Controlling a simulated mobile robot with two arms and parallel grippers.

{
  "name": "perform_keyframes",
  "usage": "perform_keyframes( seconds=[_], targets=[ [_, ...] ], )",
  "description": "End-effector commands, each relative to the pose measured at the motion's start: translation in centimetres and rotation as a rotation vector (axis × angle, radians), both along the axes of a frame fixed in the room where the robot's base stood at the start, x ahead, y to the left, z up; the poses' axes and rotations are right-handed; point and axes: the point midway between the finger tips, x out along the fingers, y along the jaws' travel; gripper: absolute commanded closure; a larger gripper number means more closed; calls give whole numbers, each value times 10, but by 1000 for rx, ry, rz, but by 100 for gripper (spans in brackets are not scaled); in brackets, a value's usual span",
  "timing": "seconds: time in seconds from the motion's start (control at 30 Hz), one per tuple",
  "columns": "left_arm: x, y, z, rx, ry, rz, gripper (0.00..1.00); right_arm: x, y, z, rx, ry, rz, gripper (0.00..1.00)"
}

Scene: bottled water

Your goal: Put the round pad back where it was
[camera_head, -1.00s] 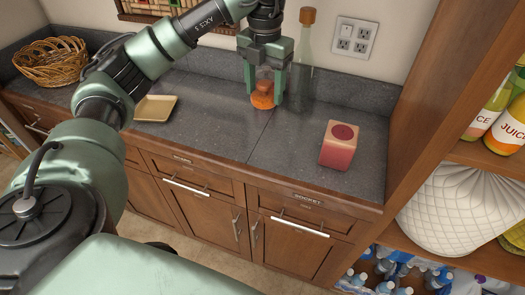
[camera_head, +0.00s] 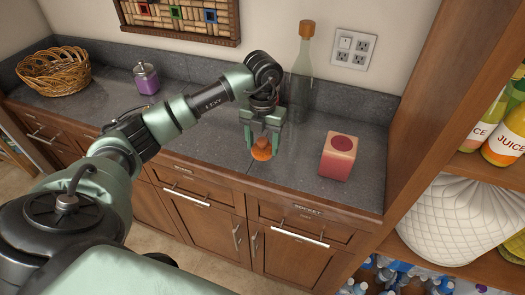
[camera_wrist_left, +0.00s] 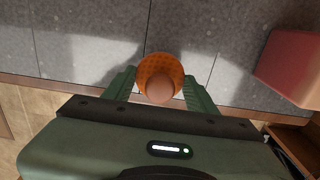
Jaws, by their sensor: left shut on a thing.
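The round pad (camera_head: 261,154) is orange, with a brown rounded knob on it. My left gripper (camera_head: 262,149) is shut on it, a finger on each side, over the front part of the grey counter. In the left wrist view the pad (camera_wrist_left: 160,62) shows a textured orange rim around the knob, between the green fingers (camera_wrist_left: 157,80). I cannot tell whether its underside touches the counter. My right gripper is not in view.
A pink box (camera_head: 338,157) stands to the right of the gripper. A tall clear bottle (camera_head: 301,85) stands behind it by the wall. A wicker basket (camera_head: 53,73) and a purple jar (camera_head: 147,80) are at the left. Counter (camera_head: 300,140) between gripper and box is clear.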

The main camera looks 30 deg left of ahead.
Motion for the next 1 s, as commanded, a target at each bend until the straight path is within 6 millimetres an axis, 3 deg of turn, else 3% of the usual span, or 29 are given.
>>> perform_keyframes(
  seconds=[0.27,0.67,0.7,0.77,1.0],
  targets=[
    [-1,0,-37,0,3,0,81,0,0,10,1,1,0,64],
    [0,0,-45,1,1,-1,81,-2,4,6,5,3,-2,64],
    [0,0,-44,1,1,-1,38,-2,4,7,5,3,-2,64],
    [0,0,-43,1,1,0,21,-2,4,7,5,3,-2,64],
    [0,0,-43,1,1,0,21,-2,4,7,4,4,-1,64]
  ],
)
